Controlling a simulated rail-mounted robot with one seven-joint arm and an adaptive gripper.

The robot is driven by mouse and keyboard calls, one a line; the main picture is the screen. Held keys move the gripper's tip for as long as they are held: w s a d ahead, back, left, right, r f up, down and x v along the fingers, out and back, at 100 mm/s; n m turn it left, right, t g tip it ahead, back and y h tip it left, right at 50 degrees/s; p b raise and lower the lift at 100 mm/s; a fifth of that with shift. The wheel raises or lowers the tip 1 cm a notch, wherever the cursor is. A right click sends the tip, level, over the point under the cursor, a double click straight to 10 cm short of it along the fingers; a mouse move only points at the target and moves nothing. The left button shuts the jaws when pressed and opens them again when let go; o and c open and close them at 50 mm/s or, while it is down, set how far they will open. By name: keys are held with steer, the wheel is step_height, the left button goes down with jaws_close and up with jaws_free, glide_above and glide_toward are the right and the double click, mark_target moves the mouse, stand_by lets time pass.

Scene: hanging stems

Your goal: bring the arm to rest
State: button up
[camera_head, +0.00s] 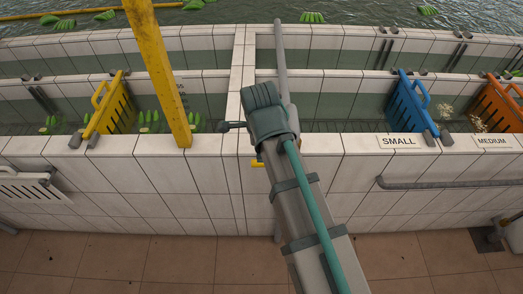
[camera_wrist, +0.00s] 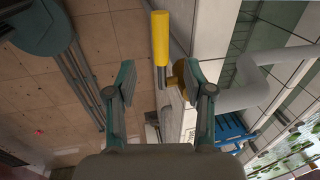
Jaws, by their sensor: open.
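My arm (camera_head: 285,165) reaches up through the middle of the head view, in front of the tiled basin wall. My gripper is not clearly seen in the head view. In the wrist view my gripper (camera_wrist: 156,80) has its two teal fingers wide apart, with nothing held between them. A yellow bar (camera_wrist: 160,38) shows beyond the fingertips, apart from them as far as I can tell.
Tiled basin walls (camera_head: 190,190) stand close ahead. A yellow post (camera_head: 158,70) rises left of my arm. A pipe (camera_head: 450,184) runs along the wall. Tiled floor (camera_head: 120,262) is clear.

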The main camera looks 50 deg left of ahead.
steer(key=shift+r, duration=0.1)
stand_by(0.3)
steer(key=w+d+f+n, duration=0.1)
steer(key=w+d+f, duration=0.4)
steer(key=w+d, duration=0.3)
steer(key=w+d+f+n+h, duration=0.1)
steer(key=w+d+f, duration=0.4)
steer(key=w+d, duration=0.35)
steer(key=w+d+f+n, duration=0.1)
steer(key=w+d+f, duration=0.4)
steer(key=w+d, duration=0.3)
steer(key=w+d+f+n, duration=0.1)
steer(key=d+f, duration=0.3)
steer(key=d, duration=0.7)
steer(key=d+f+n+g, duration=0.1)
steer(key=d+f, duration=0.3)
steer(key=d, duration=0.7)
steer(key=w+d+f+n, duration=0.15)
steer(key=d+f, duration=0.35)
steer(key=d, duration=0.5)
steer(key=s+d+f+g+b, duration=0.2)
steer(key=s+f+g+b, duration=0.5)
steer(key=s+f, duration=2.1)
steer(key=s+b, duration=0.2)
steer(key=s, duration=0.1)
steer(key=shift+d+h, duration=0.3)
steer(key=shift+f+n, duration=0.1)
steer(key=shift+n, duration=0.15)
